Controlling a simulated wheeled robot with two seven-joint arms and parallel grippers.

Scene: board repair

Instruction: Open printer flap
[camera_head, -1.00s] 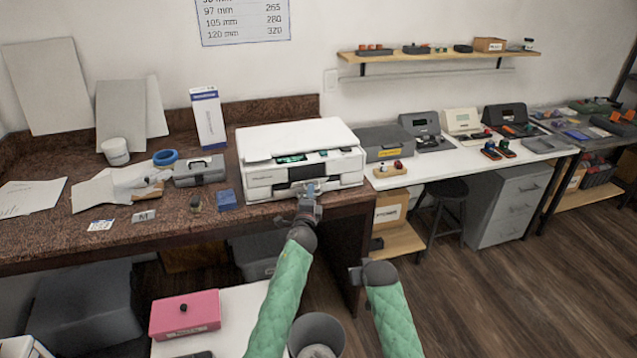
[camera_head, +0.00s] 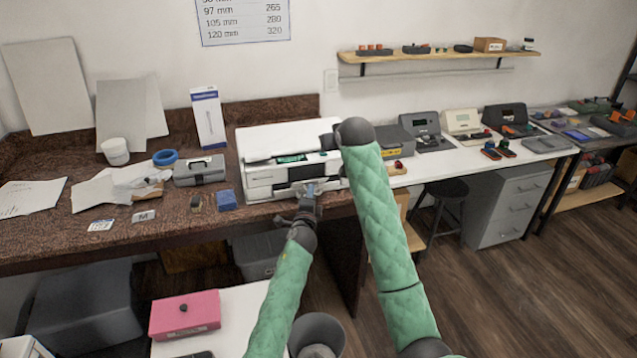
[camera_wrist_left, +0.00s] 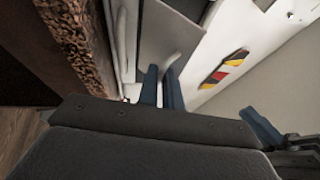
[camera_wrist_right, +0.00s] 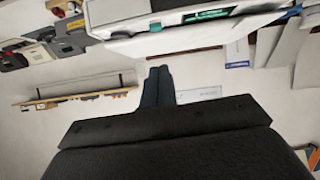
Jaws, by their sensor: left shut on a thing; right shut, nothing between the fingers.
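The white printer (camera_head: 265,182) stands on the brown granite counter, with a green-lit panel (camera_head: 292,158) on its front. My left gripper (camera_head: 308,190) is at the low front of the printer. In the left wrist view its fingers (camera_wrist_left: 162,88) are shut on a small handle of the grey printer flap (camera_wrist_left: 165,40). My right gripper (camera_head: 328,140) is at the printer's right top side, partly hidden behind its own wrist. In the right wrist view its fingers (camera_wrist_right: 158,85) are together and empty, near the printer's edge (camera_wrist_right: 150,48). My right arm hides the printer's right end.
A grey box (camera_head: 200,170), a blue block (camera_head: 226,200) and a blue tape roll (camera_head: 165,157) lie left of the printer. A white carton (camera_head: 208,118) stands behind. A white table with devices (camera_head: 462,125) is to the right.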

